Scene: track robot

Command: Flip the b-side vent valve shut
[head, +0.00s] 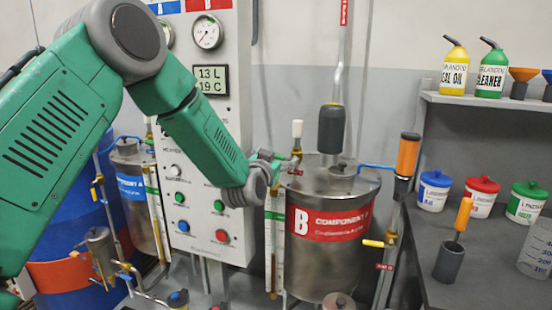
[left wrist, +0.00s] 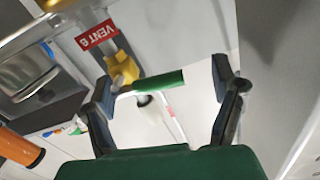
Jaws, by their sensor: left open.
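My left gripper (head: 281,161) is beside the top left of the steel component B tank (head: 325,262). In the left wrist view its two dark fingers (left wrist: 166,76) are open and spread wide. The vent B valve shows there as a yellow body (left wrist: 122,70) with a green bar handle (left wrist: 160,80) reaching between the fingers. The fingers are not closed on the handle. A red "VENT B" tag (left wrist: 97,36) is on the pipe by the valve. In the head view my gripper partly hides the valve area. My right gripper is not in view.
A white control panel (head: 208,120) with gauges and buttons stands left of the tank. An orange-topped filter (head: 407,155) and yellow-handled valve (head: 374,243) are at the tank's right. A grey bench (head: 405,285) with several tubs is on the right.

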